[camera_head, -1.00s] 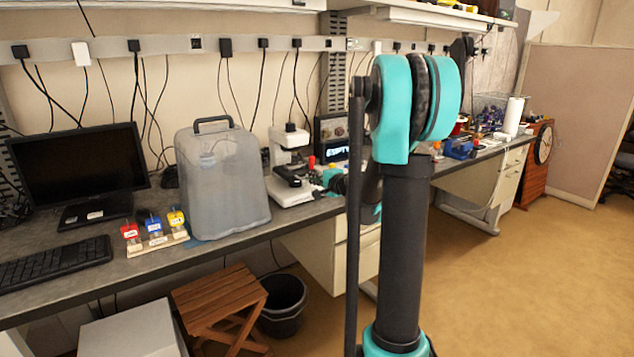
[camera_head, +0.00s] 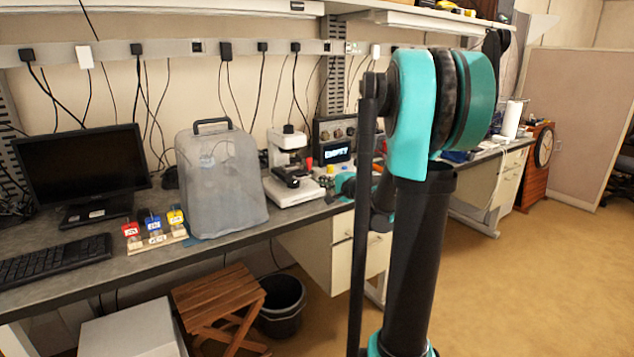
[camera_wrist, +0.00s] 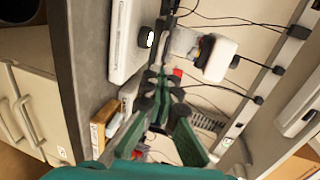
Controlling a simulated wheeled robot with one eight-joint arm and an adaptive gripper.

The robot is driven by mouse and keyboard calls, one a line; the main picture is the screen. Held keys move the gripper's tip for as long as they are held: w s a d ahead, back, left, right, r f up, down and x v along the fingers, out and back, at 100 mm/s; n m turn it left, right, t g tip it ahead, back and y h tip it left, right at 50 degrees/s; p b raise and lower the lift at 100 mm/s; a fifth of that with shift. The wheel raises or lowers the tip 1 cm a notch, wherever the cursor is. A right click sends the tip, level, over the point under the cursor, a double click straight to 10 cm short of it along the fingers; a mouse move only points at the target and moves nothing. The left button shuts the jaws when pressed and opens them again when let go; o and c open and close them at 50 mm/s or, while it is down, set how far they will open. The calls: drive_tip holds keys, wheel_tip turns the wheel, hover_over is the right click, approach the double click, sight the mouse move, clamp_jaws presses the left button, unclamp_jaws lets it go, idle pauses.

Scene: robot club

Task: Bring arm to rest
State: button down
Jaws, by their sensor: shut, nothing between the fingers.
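My arm stands in the right half of the head view, with a teal elbow above a dark upright link. My gripper is mostly hidden behind the arm in that view. In the wrist view my gripper (camera_wrist: 160,78) shows green linkages converging to dark and green fingers. The fingers are shut and hold nothing. They point along the bench, which appears turned on its side there.
The bench (camera_head: 120,262) runs along the wall with a covered grey machine (camera_head: 222,185), a white microscope (camera_head: 290,168) and colored blocks (camera_head: 155,228). A wooden stool (camera_head: 218,300) and black bin (camera_head: 282,305) stand below. Open floor (camera_head: 520,270) lies at right.

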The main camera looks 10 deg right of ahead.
drive_tip(key=v, duration=0.5)
drive_tip(key=s+a+f+n+g+h, duration=0.1)
drive_tip(key=s+a+f+n+g, duration=0.25)
drive_tip(key=s+f, duration=0.35)
drive_tip(key=s+a+f+n+g, duration=0.3)
drive_tip(key=s+a+f+n, duration=0.15)
drive_tip(key=s, duration=0.35)
drive_tip(key=s+d+f+n+g+h, duration=0.1)
drive_tip(key=s+d+f+n+h, duration=0.1)
drive_tip(key=s+f, duration=0.3)
drive_tip(key=s+d+f+n+g+h, duration=0.2)
drive_tip(key=s+f, duration=0.3)
drive_tip(key=s, duration=0.5)
drive_tip(key=shift+s+d+n+h, duration=0.3)
drive_tip(key=shift+d+n+h, duration=0.1)
drive_tip(key=shift+n+h, duration=0.2)
